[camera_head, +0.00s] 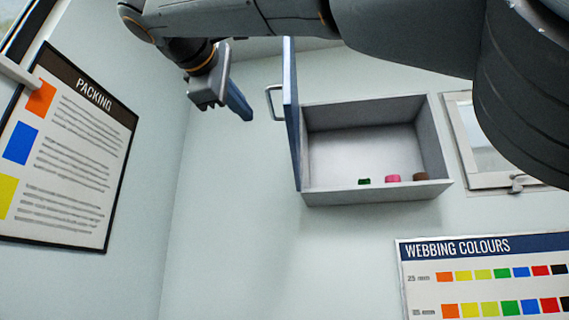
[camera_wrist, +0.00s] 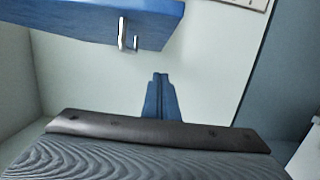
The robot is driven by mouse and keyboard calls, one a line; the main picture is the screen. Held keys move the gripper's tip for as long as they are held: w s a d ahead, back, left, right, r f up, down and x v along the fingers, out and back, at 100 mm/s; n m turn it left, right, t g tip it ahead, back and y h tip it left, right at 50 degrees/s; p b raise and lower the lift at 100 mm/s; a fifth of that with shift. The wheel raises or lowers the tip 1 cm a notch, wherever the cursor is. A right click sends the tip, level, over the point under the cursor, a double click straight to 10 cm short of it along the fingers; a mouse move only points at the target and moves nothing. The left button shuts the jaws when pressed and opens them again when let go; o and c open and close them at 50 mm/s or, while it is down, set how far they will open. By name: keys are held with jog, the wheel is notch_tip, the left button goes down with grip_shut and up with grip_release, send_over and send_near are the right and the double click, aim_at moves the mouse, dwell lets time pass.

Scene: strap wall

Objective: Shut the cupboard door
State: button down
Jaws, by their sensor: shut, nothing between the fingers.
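The cupboard (camera_head: 376,197) is a grey box on the wall, and its inside is in view. Its blue door (camera_head: 291,115) stands wide open at the left side, seen nearly edge-on. A metal handle (camera_head: 273,102) sticks out from the door's left face. My gripper (camera_head: 243,112) is shut and empty, to the left of the handle and apart from it in the picture. In the wrist view my shut blue fingers (camera_wrist: 160,95) point up toward the pale wall. The door (camera_wrist: 85,18) and its handle (camera_wrist: 127,35) show above and left of them.
Three small rolls, green (camera_head: 364,181), pink (camera_head: 392,178) and brown (camera_head: 420,176), lie on the cupboard floor. A window (camera_head: 490,150) is to its right. A webbing colours poster (camera_head: 480,280) hangs below, and a packing poster (camera_head: 65,150) hangs on the left wall.

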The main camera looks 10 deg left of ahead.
jog(key=w+d+p, duration=0.5)
jog(key=w+d, duration=0.1)
jog(key=w, duration=0.3)
jog(key=shift+w, duration=0.35)
jog(key=shift+d+r, duration=0.1)
jog(key=shift+d, duration=0.05)
